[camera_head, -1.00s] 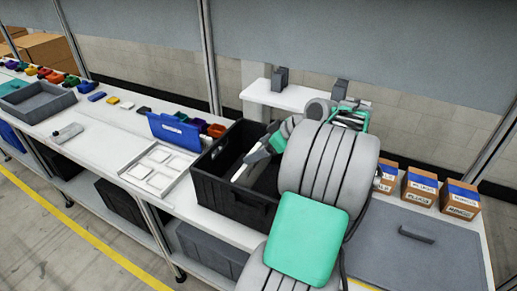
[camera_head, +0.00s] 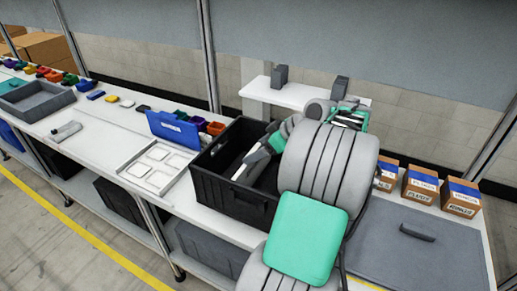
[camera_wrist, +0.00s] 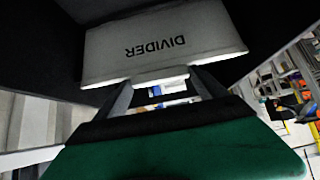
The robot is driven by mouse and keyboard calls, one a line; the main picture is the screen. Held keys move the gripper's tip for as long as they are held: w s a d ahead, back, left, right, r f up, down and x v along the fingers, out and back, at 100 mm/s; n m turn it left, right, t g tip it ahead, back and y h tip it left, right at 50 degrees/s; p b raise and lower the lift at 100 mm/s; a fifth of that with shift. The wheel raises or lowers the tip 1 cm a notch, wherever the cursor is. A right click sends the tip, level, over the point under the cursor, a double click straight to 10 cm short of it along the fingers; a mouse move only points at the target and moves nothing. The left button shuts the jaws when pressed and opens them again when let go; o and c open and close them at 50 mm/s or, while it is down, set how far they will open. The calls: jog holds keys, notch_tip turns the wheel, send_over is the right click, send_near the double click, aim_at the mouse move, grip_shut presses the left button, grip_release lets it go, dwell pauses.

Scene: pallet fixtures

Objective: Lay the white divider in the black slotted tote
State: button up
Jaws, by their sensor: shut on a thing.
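The black tote (camera_head: 228,202) stands on the white bench in the middle of the head view. My gripper (camera_head: 250,162) reaches down into it, partly hidden by my own arm. In the wrist view my gripper (camera_wrist: 160,80) is shut on the edge of the white divider (camera_wrist: 162,38). The divider is a flat panel with DIVIDER printed on it, upside down in this view. Dark tote walls surround the panel there. In the head view only a small pale edge shows by the fingers. Whether the divider touches the tote's floor or slots cannot be told.
Several labelled cardboard boxes (camera_head: 420,184) and a grey lidded surface (camera_head: 415,260) lie to the right. A raised white shelf (camera_head: 295,98) stands behind.

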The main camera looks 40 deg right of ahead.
jog(key=shift+f, duration=0.2)
dwell(0.3)
jog(key=o, duration=2)
jog(key=v, duration=0.8)
jog(key=shift+f, duration=0.1)
